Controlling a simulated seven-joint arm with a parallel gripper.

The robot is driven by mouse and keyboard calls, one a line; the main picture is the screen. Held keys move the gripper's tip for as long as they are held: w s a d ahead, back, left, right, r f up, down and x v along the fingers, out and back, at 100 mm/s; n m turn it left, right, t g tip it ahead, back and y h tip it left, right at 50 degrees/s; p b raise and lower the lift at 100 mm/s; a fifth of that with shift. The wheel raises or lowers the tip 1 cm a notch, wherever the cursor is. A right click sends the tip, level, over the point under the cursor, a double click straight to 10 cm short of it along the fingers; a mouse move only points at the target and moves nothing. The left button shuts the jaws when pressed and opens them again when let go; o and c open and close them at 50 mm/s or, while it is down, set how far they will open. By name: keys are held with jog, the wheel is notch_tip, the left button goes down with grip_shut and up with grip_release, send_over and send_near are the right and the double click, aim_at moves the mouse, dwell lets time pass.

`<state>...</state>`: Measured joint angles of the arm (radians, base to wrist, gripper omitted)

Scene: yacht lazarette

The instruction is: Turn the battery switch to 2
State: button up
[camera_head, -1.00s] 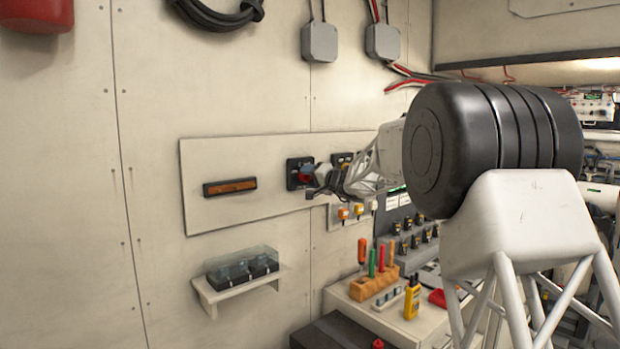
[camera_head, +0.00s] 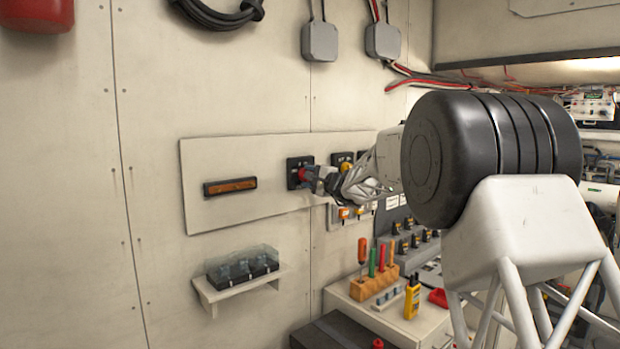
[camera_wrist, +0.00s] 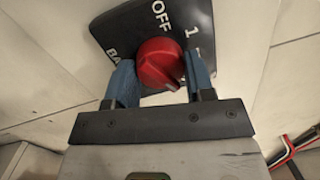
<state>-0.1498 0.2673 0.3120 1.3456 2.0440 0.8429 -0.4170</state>
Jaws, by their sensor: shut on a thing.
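The battery switch is a red round knob (camera_wrist: 160,64) on a black plate (camera_wrist: 195,20) in the wrist view. White letters read "OFF" at the top, "1" to the right and "BA" at the left; the rest of the lettering is hidden. My gripper (camera_wrist: 160,80) is shut on the red knob, one blue finger on each side. A small dark pointer mark shows at the knob's lower right. In the head view the switch plate (camera_head: 293,170) is on the wall panel, the knob (camera_head: 303,174) partly hidden by my gripper (camera_head: 312,178).
A pale panel (camera_head: 215,160) carries an orange-brown bar (camera_head: 230,186) left of the switch. Another dark plate with a yellow part (camera_head: 341,158) is just right of it. Below are a shelf with a clear-covered box (camera_head: 243,265) and a tool block (camera_head: 373,283).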

jog(key=shift+m, duration=0.3)
jog(key=o, duration=0.9)
jog(key=shift+d, duration=0.15)
jog(key=shift+v, duration=3.8)
